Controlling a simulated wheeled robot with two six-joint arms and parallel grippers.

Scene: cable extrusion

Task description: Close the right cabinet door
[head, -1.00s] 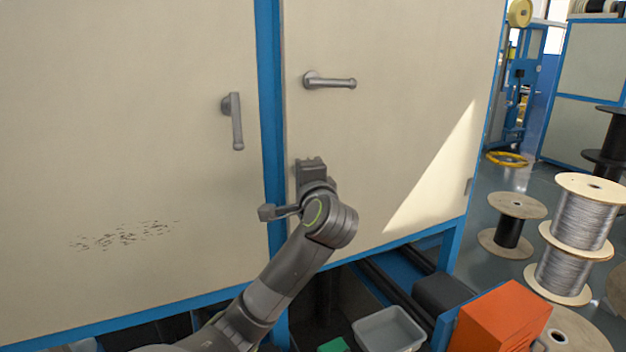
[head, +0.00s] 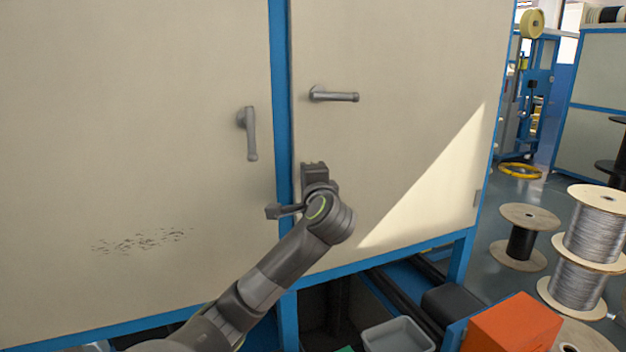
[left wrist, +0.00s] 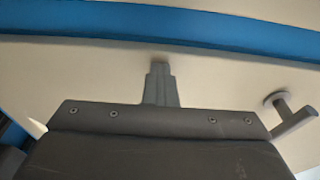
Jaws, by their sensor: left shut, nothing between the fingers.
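The right cabinet door (head: 400,140) is a cream panel in a blue frame, and it looks flush or nearly flush with the frame. Its grey handle (head: 334,95) lies horizontal; it also shows at the right of the left wrist view (left wrist: 292,118). The left door's handle (head: 250,134) hangs vertical. My left gripper (head: 314,168) is at the right door's lower left edge, below the handle, with its tip at or very near the panel. In the left wrist view its fingers (left wrist: 160,72) are together and empty against the cream surface. My right gripper is not in view.
A blue post (head: 280,90) separates the two doors. Below are a grey bin (head: 398,336) and an orange box (head: 514,324). Wire spools (head: 592,235) stand on the floor at the right. The floor (head: 490,225) between cabinet and spools is partly clear.

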